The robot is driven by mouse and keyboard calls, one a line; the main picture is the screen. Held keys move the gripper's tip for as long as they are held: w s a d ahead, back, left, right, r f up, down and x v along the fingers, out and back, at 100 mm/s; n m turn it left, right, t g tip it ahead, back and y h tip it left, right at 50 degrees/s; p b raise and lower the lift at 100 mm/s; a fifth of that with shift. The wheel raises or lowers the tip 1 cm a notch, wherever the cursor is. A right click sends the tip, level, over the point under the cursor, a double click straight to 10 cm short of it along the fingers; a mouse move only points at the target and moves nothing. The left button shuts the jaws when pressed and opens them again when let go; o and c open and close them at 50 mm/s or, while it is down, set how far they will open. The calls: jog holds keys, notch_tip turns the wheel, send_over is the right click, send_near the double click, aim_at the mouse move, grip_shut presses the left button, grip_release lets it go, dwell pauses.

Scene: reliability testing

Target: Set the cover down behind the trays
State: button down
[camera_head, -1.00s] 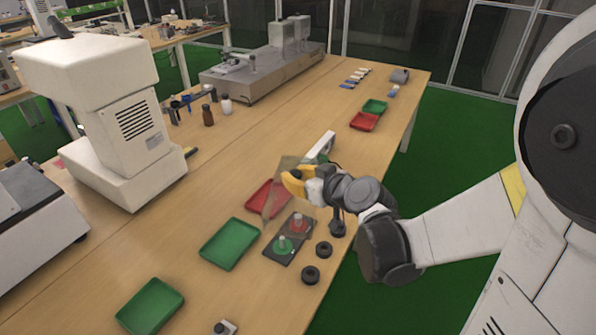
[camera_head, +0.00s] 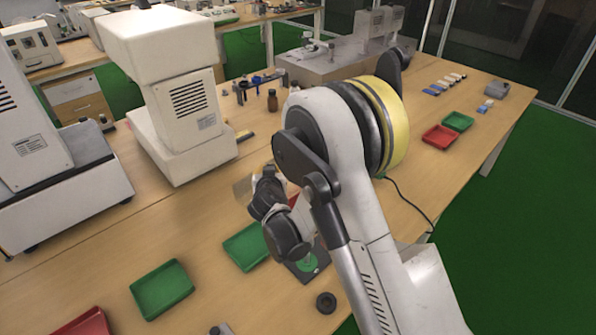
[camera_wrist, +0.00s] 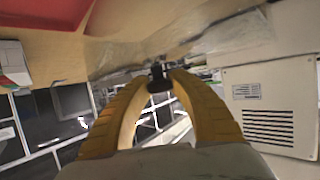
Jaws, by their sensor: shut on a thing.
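My gripper's yellow fingers (camera_wrist: 160,88) are shut on the small dark knob of the clear cover (camera_wrist: 200,42), which spreads as a see-through sheet beyond the fingertips in the wrist view. In the head view a pale edge of the cover (camera_head: 242,190) shows left of my wrist, held above the table; the fingers are mostly hidden by my arm. A green tray (camera_head: 243,250) lies below my wrist, and another green tray (camera_head: 161,290) and a red tray (camera_head: 88,326) lie nearer the front left. A red tray is largely hidden behind my arm.
A white instrument (camera_head: 190,105) stands left of my gripper. A dark plate with a green item (camera_head: 307,262) and a black ring (camera_head: 326,302) lie near the front edge. Small red (camera_head: 438,137) and green (camera_head: 458,121) trays lie far right. A brown bottle (camera_head: 272,100) stands behind.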

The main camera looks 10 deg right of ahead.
aim_at(251, 188)
jog(key=shift+m+h, duration=0.6)
jog(key=shift+h, duration=0.1)
jog(key=a, duration=0.1)
jog(key=w+a, duration=0.1)
jog(key=a, duration=0.1)
jog(key=w+a+r, duration=0.1)
jog(key=a, duration=0.1)
jog(key=shift+w+a, duration=0.1)
jog(key=shift+a, duration=0.05)
jog(key=shift+f+b, duration=1.55)
jog(key=shift+f, duration=1.1)
jog(key=shift+f+b, duration=0.6)
jog(key=shift+b, duration=0.25)
jog(key=c, duration=1.1)
grip_release()
jog(key=shift+c, duration=0.2)
jog(key=v, duration=1.2)
jog(key=shift+w+r, duration=0.1)
jog(key=shift+r, duration=0.05)
